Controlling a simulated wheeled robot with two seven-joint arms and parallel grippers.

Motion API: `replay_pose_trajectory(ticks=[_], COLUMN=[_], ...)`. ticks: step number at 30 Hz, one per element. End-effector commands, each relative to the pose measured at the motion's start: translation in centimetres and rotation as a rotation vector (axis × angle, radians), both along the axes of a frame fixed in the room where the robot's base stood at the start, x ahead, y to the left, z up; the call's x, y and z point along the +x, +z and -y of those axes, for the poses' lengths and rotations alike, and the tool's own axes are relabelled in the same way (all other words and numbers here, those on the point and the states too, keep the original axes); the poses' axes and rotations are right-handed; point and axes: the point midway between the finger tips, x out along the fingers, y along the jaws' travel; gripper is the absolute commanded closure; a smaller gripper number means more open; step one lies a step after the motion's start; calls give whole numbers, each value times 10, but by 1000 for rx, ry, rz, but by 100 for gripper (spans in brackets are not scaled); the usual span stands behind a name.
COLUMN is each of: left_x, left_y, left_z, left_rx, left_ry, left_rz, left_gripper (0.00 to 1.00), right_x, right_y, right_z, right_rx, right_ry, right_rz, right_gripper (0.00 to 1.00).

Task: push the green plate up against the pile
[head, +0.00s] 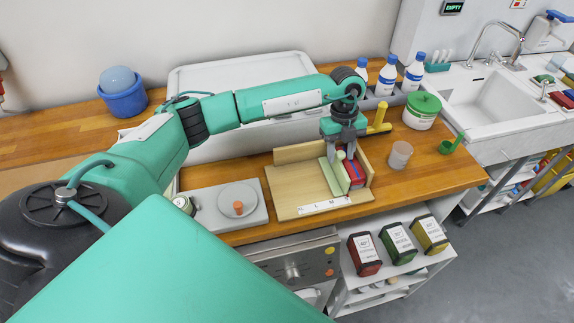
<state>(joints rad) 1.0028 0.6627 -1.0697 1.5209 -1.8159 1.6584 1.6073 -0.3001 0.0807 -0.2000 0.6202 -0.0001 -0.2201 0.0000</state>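The pale green plate (328,177) stands on edge on a wooden board with raised sides (284,199), left of the pile (356,174). The pile shows red and blue layers and sits toward the right side of the board. A pale green upright piece with a rounded top (341,172) stands between the plate and the pile. My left gripper (345,152) points down over this piece and the pile. Its fingertips are small and partly hidden, so I cannot tell whether they hold anything or touch the plate. My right gripper is out of view.
A yellow-handled object (379,119), a green-lidded tub (421,111) and a clear cup (400,155) stand right of the board. A grey scale (208,215) lies to its left. A white tray (205,78) stands behind. Bottles (386,76) line the back.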

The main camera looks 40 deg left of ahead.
Motion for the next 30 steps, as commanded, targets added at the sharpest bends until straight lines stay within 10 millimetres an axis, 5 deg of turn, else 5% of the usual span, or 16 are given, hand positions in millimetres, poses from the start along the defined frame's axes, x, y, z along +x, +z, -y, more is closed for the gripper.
replay_pose_trajectory(ticks=[18,30], left_x=[0,0], left_y=[65,68], left_z=[0,0], left_rx=[1,0], left_ry=[-1,0], left_rz=[1,0], left_gripper=[60,60], right_x=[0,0], right_y=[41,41], right_z=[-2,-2], right_rx=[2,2], right_ry=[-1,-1], right_rz=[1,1], right_gripper=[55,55])
